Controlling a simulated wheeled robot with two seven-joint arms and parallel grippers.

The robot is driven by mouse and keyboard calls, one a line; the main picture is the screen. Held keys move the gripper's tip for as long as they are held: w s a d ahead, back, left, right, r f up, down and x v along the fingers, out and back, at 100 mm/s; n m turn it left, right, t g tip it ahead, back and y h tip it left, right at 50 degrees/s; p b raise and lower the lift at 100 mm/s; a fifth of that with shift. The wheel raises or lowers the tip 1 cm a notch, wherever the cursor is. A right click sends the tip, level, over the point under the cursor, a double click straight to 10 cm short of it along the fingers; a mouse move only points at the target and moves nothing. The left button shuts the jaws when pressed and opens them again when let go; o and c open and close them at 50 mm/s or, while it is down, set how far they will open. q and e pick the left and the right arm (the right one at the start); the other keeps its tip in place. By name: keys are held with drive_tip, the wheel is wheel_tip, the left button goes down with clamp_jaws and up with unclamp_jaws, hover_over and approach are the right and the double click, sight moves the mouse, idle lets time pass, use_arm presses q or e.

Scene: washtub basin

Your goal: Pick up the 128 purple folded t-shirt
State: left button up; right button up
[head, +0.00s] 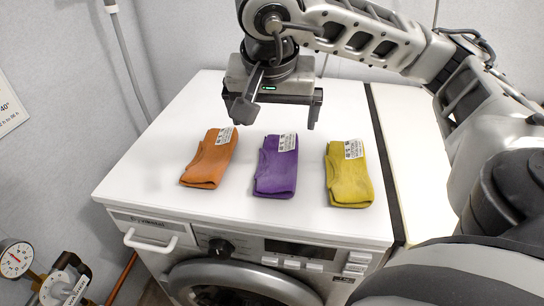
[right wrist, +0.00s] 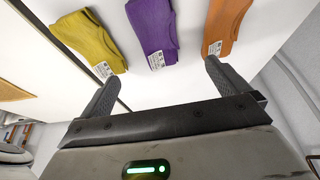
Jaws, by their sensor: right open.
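The purple folded t-shirt (head: 276,170) lies flat in the middle of a row of three on top of the white washing machine. A pale printed label sits at its far end. It also shows in the right wrist view (right wrist: 151,28) at the top centre, beyond the fingers. My right gripper (head: 279,119) is open and empty, above the machine top on the far side of the purple shirt. In the right wrist view its two fingers (right wrist: 162,78) are spread wide, with the purple shirt's label end ahead between them. My left gripper is not in view.
An orange folded shirt (head: 210,160) lies left of the purple one, and a yellow one (head: 347,178) lies right. Gaps of bare white top (head: 150,165) separate them. Pipes and a gauge (head: 15,259) stand at the lower left. A wall rises behind.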

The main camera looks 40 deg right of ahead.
drive_tip(key=b, duration=0.3)
approach(277, 157)
drive_tip(key=shift+w+f, duration=0.1)
drive_tip(key=shift+f, duration=0.35)
drive_tip(key=b+x, duration=0.1)
drive_tip(key=x, duration=0.2)
drive_tip(key=shift+w+d+f+b, duration=0.2)
drive_tip(key=shift+d+f+b, duration=0.1)
drive_tip(key=shift+x, duration=0.8)
drive_tip(key=x, duration=0.4)
drive_tip(key=shift+d+f, duration=0.1)
drive_tip(key=shift+f, duration=0.2)
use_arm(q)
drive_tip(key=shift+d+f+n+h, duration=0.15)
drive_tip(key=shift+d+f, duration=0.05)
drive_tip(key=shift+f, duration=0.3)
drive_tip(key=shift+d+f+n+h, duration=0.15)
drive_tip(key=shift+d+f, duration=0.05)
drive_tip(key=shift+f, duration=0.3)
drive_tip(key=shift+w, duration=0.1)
use_arm(e)
drive_tip(key=c, duration=1.1)
drive_tip(key=shift+r, duration=0.1)
